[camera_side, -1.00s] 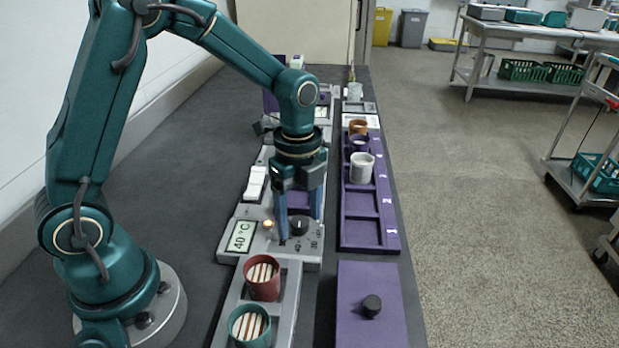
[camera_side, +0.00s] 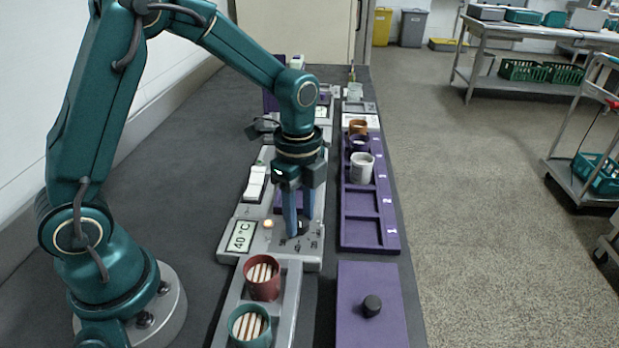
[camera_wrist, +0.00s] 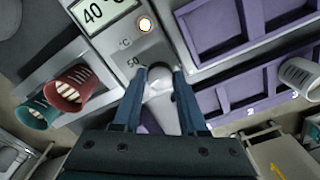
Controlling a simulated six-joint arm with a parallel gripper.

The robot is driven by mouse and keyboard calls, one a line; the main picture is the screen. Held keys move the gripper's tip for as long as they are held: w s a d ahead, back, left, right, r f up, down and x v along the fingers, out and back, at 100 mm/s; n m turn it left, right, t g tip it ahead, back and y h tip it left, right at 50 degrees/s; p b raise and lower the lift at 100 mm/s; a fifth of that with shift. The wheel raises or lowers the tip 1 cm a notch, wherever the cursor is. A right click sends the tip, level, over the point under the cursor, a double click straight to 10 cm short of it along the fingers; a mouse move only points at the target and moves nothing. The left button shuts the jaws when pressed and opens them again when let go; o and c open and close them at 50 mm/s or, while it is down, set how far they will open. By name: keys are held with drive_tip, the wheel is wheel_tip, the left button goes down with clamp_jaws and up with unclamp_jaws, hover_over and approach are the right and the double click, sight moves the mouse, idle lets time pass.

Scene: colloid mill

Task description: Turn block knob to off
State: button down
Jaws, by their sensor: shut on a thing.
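The block knob (camera_wrist: 158,73) is a dark round knob on a grey control panel (camera_side: 263,252), between my fingertips in the wrist view. Small numbers are printed around it; "50" is legible in the wrist view. My gripper (camera_wrist: 160,74) points down and is shut on the knob; in the side view the fingers (camera_side: 298,230) largely hide it. The knob's pointer direction cannot be made out. The panel's display (camera_side: 241,235) reads 40 °C. A small lamp (camera_side: 268,224) beside it glows warm white.
A red cup (camera_side: 262,278) and a green cup (camera_side: 250,327) with striped contents stand in front of the panel. A purple rack (camera_side: 347,238) with several cups and a purple box (camera_side: 345,325) with a black knob lie to the right.

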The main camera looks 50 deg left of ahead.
sight(300, 221)
drive_tip(key=n, duration=0.4)
drive_tip(key=shift+n, duration=0.3)
drive_tip(key=n, duration=0.3)
drive_tip(key=shift+n, duration=0.3)
drive_tip(key=n, duration=0.3)
drive_tip(key=shift+n, duration=2.1)
drive_tip(key=shift+c, duration=2.2)
unclamp_jaws()
drive_tip(key=shift+r, duration=0.1)
drive_tip(key=shift+r, duration=2.5)
